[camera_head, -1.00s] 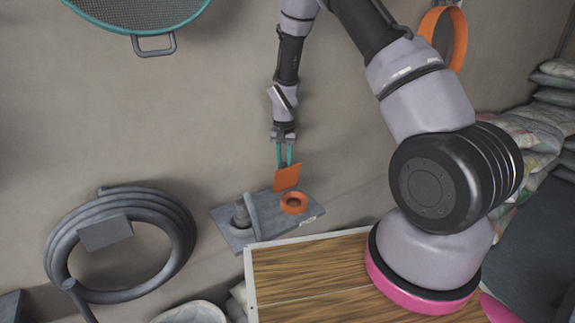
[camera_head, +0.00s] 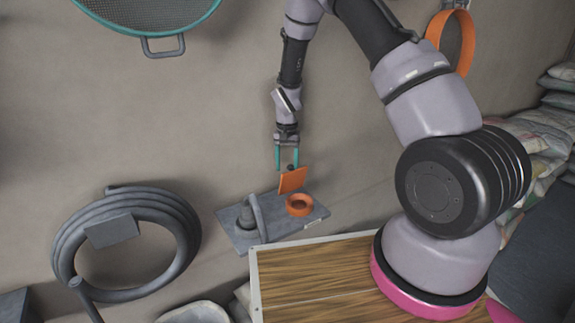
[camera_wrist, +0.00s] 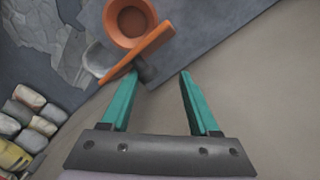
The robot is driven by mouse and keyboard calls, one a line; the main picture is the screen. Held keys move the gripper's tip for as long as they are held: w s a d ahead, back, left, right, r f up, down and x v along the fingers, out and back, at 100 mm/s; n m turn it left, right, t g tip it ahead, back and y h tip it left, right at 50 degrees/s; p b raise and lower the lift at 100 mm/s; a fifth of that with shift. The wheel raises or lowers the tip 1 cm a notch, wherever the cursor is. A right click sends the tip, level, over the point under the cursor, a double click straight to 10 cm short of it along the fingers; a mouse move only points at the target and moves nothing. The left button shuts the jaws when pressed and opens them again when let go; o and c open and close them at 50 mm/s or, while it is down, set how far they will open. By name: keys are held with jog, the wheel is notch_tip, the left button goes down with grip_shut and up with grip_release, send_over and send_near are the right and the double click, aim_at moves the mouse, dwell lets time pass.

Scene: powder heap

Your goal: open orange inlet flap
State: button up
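The orange inlet flap (camera_head: 292,180) stands raised beside the orange inlet ring (camera_head: 299,205) on a grey plate (camera_head: 240,242) at the wall. In the wrist view the flap (camera_wrist: 140,52) shows nearly edge-on next to the round inlet (camera_wrist: 131,20), whose opening is uncovered. A small dark knob (camera_wrist: 146,72) sticks out from the flap's near side. My gripper (camera_head: 287,166) is just above the flap with its teal fingers spread. In the wrist view my gripper (camera_wrist: 158,76) is open and nothing is between the fingers; the left fingertip is close to the flap and knob.
A grey pipe fitting (camera_head: 247,215) stands on the plate left of the inlet. A coiled hose (camera_head: 180,230) hangs at left, and a wooden-topped box (camera_head: 320,275) lies below. Sacks (camera_head: 550,130) are stacked at right. A sieve (camera_head: 150,18) hangs at top left.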

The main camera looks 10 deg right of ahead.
jog(key=shift+d, duration=0.1)
notch_tip(320, 180, up, 11)
dwell(0.7)
